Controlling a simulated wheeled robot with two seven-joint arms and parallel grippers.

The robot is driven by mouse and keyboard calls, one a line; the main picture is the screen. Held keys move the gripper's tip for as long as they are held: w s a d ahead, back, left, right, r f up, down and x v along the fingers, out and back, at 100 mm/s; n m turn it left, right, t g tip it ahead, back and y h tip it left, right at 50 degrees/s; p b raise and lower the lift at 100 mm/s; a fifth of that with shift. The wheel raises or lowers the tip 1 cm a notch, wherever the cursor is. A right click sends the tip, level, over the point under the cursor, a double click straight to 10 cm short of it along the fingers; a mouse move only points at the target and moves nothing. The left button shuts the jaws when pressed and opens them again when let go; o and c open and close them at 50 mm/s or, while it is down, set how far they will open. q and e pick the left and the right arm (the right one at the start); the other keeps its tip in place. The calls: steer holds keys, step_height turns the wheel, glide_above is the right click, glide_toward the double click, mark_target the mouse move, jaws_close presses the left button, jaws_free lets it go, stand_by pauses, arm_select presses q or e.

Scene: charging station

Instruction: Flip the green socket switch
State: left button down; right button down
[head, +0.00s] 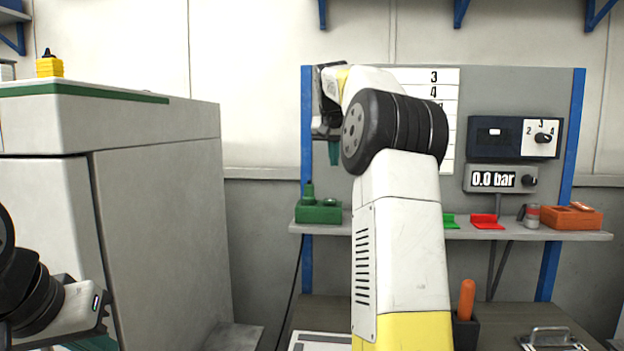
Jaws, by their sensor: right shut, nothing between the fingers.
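A dark green box (318,213) sits at the left end of the wall shelf, with an upright green piece on its left and a low round piece on its right. A bright green piece (451,220) with a raised flap lies on the shelf, partly behind my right arm. I cannot tell which of these bears the green socket switch. My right gripper (334,153) points down above the dark green box, apart from it. It is shut and empty, its teal tip showing. My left gripper (88,343) is at the bottom left, mostly cut off by the frame.
The shelf (540,235) also holds a red flap piece (487,221), a small canister (532,216) and an orange box (571,217). A gauge (499,179) reads 0.0 bar below a dial panel (514,138). A large grey cabinet (160,210) stands left.

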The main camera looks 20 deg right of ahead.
glide_above(335, 201)
steer(key=s, duration=0.1)
steer(key=f, duration=0.7)
steer(key=shift+s+a, duration=0.2)
steer(key=shift+a, duration=0.15)
step_height(335, 201, down, 4)
steer(key=shift+f, duration=0.25)
steer(key=shift+s+a+f, duration=0.15)
steer(key=shift+s+f, duration=0.1)
steer(key=shift+f, duration=0.45)
steer(key=shift+r, duration=0.9)
